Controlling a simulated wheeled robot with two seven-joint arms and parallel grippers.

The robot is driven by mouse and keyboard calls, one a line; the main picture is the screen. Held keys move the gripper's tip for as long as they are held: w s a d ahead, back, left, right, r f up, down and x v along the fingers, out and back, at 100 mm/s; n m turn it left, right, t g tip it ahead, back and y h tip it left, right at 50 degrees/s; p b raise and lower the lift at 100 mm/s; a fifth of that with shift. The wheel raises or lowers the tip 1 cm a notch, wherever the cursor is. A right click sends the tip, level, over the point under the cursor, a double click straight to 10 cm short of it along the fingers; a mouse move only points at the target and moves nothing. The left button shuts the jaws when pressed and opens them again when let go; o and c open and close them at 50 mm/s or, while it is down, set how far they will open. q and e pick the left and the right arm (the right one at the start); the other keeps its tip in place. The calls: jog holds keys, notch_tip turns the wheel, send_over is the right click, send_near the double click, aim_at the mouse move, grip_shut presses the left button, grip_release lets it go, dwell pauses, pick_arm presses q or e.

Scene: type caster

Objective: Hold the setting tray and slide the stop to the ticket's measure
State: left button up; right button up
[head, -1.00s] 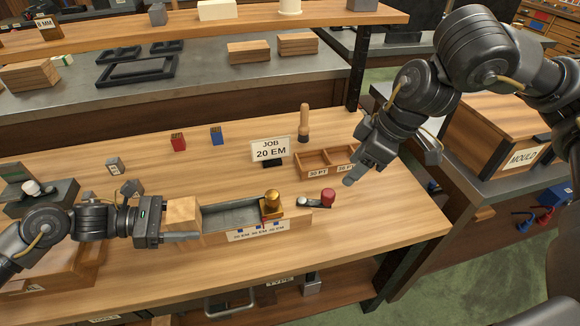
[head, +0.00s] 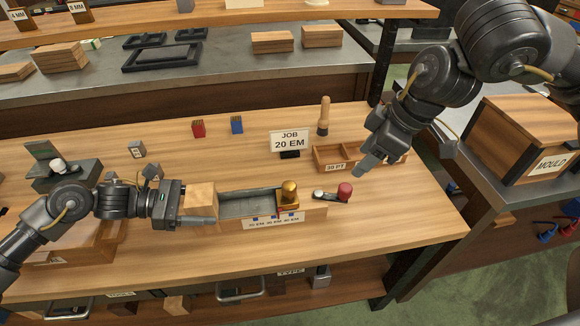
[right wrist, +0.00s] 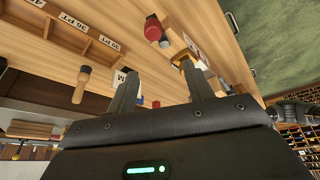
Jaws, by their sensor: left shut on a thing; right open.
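The setting tray (head: 247,205) lies on the bench, a long wooden-sided tray with a grey channel and a scale label (head: 276,222) on its front. The brass stop (head: 289,194) stands at its right part, near the scale marks; exactly which mark it is at I cannot tell. My left gripper (head: 198,205) is shut on the wooden block (head: 199,198) at the tray's left end. The ticket (head: 290,141) behind the tray reads "JOB 20 EM". My right gripper (head: 366,170) is open and empty, above the bench right of the stop. Its fingers show in the right wrist view (right wrist: 164,95).
A lever with a red knob (head: 345,190) lies just right of the tray. Behind it are a compartment box (head: 329,158) and an upright wooden-handled tool (head: 324,115). Red (head: 198,128) and blue (head: 237,124) blocks stand further back. Bench front is clear.

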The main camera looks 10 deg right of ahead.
jog(key=w+a+r+n+h, duration=0.2)
jog(key=a+n, duration=0.2)
jog(key=a, duration=0.5)
jog(key=n+g+h, duration=0.2)
jog(key=n+g, duration=0.1)
jog(key=n, duration=0.8)
send_near(289, 185)
notch_tip(289, 185, down, 10)
jog(key=shift+d+f, duration=0.1)
jog(key=shift+f, duration=0.05)
jog(key=c, duration=0.9)
jog(key=a, duration=0.5)
jog(key=shift+a, duration=0.25)
